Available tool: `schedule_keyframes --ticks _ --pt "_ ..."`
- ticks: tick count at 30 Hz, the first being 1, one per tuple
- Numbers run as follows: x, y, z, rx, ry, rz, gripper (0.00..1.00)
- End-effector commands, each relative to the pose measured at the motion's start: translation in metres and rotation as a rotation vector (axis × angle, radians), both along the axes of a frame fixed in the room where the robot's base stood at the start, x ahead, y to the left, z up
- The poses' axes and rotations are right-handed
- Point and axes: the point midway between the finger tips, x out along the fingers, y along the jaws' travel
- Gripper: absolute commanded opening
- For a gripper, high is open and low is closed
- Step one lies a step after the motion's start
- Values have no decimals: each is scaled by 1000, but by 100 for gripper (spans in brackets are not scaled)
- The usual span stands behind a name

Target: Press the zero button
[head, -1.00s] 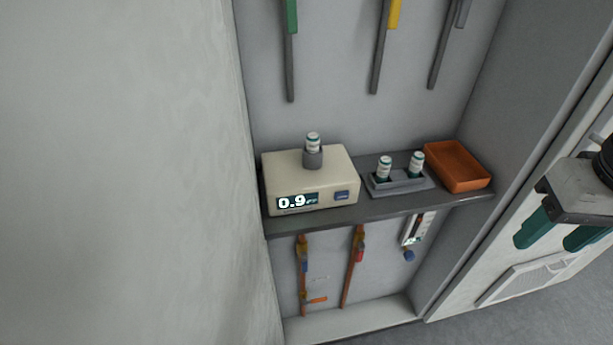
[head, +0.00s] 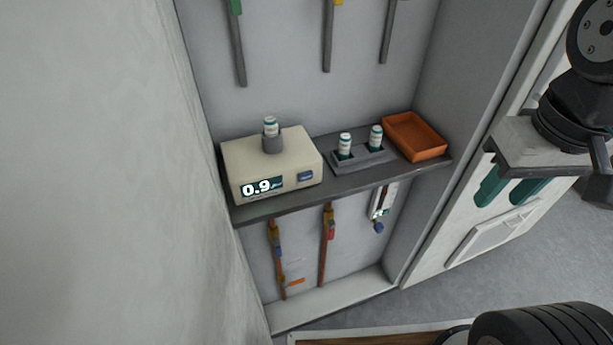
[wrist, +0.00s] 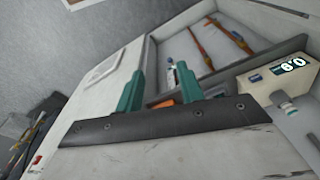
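The cream meter box (head: 270,163) sits on the left of the shelf. Its display (head: 262,187) reads about 0.9, and a small blue button (head: 305,176) is on its front face, right of the display. A vial (head: 270,127) stands in the grey socket on top of the box. My gripper (head: 515,190) is at the right, well apart from the box, with its two teal fingers spread and nothing between them. The wrist view shows the fingers (wrist: 160,88) apart, with the box (wrist: 270,82) and its blue button (wrist: 255,79) at the right, tilted.
A grey rack (head: 362,159) with two vials and an orange tray (head: 415,137) share the shelf (head: 350,183). Pipes with valves run below it. Tools hang above. A pale wall (head: 90,170) stands close on the left.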

Motion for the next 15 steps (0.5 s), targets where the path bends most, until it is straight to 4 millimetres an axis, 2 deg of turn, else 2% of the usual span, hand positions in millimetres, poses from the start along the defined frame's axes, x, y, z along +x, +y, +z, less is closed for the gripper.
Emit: schedule_keyframes --ticks 1,3,4,15 --pt "0 0 0 0 0 0 23" --pt "0 0 0 0 0 0 4" --pt "0 0 0 0 0 0 0" --pt "0 0 0 0 0 0 0"
